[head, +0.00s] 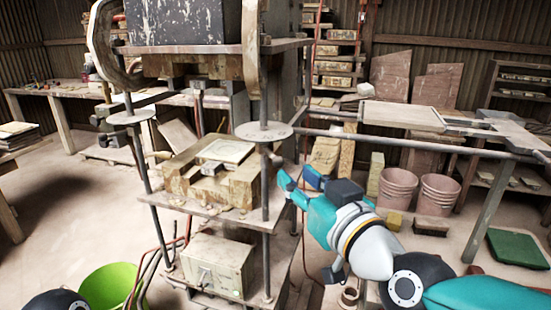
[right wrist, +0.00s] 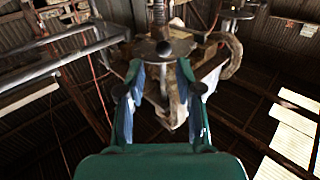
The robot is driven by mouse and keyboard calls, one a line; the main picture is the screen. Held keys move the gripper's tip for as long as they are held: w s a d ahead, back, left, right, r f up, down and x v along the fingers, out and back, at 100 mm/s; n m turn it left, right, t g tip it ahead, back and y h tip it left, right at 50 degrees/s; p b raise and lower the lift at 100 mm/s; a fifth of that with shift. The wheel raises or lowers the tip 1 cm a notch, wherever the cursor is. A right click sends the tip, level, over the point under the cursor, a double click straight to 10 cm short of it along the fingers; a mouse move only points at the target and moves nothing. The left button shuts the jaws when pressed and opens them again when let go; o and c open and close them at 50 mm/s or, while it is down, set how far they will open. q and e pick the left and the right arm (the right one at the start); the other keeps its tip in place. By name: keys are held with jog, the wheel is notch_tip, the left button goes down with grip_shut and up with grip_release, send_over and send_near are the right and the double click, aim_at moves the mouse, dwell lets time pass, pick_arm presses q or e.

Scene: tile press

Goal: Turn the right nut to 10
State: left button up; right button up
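The tile press has a round grey disc-shaped nut on each front rod. The right nut (head: 264,131) is on the right rod, and the left nut (head: 130,117) is on the left rod. No numbers or marks are readable on the right nut. My right gripper (head: 299,178) is open, just right of the right rod and lower than the right nut. In the right wrist view, the round disc (right wrist: 150,50) with a dark round end at its middle shows beyond the open fingers (right wrist: 160,72). I cannot tell whether they touch anything. My left gripper is not in view.
The press table (head: 180,207) holds a mould block (head: 239,185) left of the right rod. A metal rail (head: 400,142) runs rightward behind my right arm. Pink buckets (head: 397,187), a green bucket (head: 110,287) and a green crate (head: 518,247) stand on the floor.

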aim_at(275, 157)
jog(key=p+x, duration=0.1)
jog(key=x, duration=0.8)
jog(key=shift+w+a, duration=0.1)
jog(key=shift+w, duration=0.05)
jog(key=shift+f, duration=0.1)
jog(key=shift+w, duration=0.1)
grip_shut()
